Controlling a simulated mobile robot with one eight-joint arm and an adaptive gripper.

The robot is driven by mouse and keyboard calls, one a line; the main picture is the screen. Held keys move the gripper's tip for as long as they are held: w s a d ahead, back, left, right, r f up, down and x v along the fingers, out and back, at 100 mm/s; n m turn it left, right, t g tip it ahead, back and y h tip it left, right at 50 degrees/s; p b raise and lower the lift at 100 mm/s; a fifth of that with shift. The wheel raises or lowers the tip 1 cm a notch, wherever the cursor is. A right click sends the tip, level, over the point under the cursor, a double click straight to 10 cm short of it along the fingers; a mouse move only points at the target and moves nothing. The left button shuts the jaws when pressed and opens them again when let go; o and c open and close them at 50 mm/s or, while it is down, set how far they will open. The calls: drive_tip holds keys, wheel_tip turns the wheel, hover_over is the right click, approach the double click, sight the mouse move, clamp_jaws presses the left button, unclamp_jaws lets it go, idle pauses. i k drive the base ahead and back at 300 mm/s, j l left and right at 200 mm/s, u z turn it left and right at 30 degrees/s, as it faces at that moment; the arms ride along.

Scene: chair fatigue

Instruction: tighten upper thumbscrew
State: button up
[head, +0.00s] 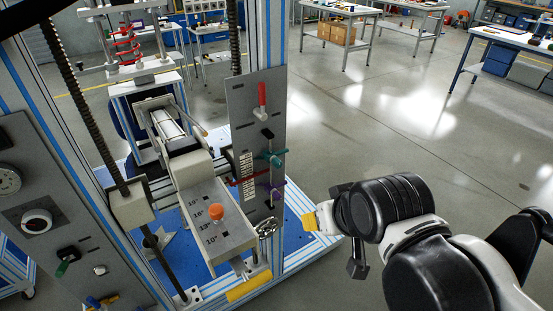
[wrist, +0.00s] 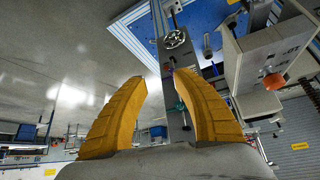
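The upright grey panel (head: 256,120) on the machine's right post carries a teal thumbscrew (head: 272,158), the upper one, and a purple thumbscrew (head: 271,193) below it. A red bar runs beside them over a white scale. In the wrist view the panel (wrist: 176,120) appears upside down, with the teal thumbscrew (wrist: 181,105) partly behind the right finger. My gripper (head: 312,221) is right of the panel and apart from it, level in the picture with its lower end. In the wrist view my gripper (wrist: 161,79) has its yellow fingers spread with nothing between them.
A red handle (head: 262,98) sits high on the panel, and a handwheel (head: 267,228) near its foot. A grey box with an orange knob (head: 216,212) juts out left of the panel. The floor to the right (head: 400,130) is open, with worktables farther back.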

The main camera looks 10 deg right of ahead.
sight(275, 161)
drive_tip(key=k+j, duration=0.1)
drive_tip(key=k, duration=0.85)
